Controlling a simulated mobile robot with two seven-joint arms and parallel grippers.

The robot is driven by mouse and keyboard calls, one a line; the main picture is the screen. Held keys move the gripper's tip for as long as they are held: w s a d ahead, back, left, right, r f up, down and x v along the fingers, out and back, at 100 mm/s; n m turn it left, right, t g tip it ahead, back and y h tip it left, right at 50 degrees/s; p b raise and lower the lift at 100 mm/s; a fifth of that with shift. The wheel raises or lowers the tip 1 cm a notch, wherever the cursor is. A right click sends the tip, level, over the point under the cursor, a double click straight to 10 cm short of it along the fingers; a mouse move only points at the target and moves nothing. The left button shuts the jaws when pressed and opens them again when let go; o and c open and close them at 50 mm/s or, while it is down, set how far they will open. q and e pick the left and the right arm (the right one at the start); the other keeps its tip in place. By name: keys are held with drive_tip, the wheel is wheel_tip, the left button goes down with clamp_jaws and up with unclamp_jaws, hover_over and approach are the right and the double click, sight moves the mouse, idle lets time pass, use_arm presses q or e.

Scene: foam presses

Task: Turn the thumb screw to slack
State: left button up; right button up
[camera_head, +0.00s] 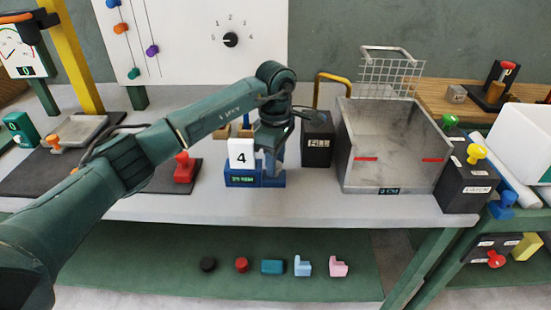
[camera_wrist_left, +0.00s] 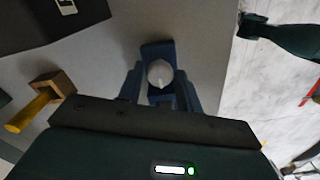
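A blue device (camera_head: 241,180) with a small green display stands on the grey bench, below and in front of my left gripper (camera_head: 270,160). A white card reading 4 (camera_head: 241,153) stands upright on its left side. In the left wrist view a pale round knob (camera_wrist_left: 160,73), which looks like the thumb screw, sits in the middle of a blue frame (camera_wrist_left: 157,48). My left gripper points down over it. The arm hides part of the device in the head view. My right gripper is not in view.
A dark labelled box (camera_head: 318,142) and an open metal bin (camera_head: 390,183) stand right of the device. A red-knobbed piece (camera_head: 184,168) is to its left. A wooden block with a yellow handle (camera_wrist_left: 32,110) shows near the gripper. The bench front is clear; small coloured pieces lie on the lower shelf.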

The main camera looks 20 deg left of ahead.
use_arm(q)
drive_tip(key=c, duration=0.6)
drive_tip(key=n, duration=0.7)
drive_tip(key=shift+n, duration=0.3)
drive_tip(key=n, duration=1)
drive_tip(key=shift+p, duration=0.3)
drive_tip(key=shift+n, duration=0.3)
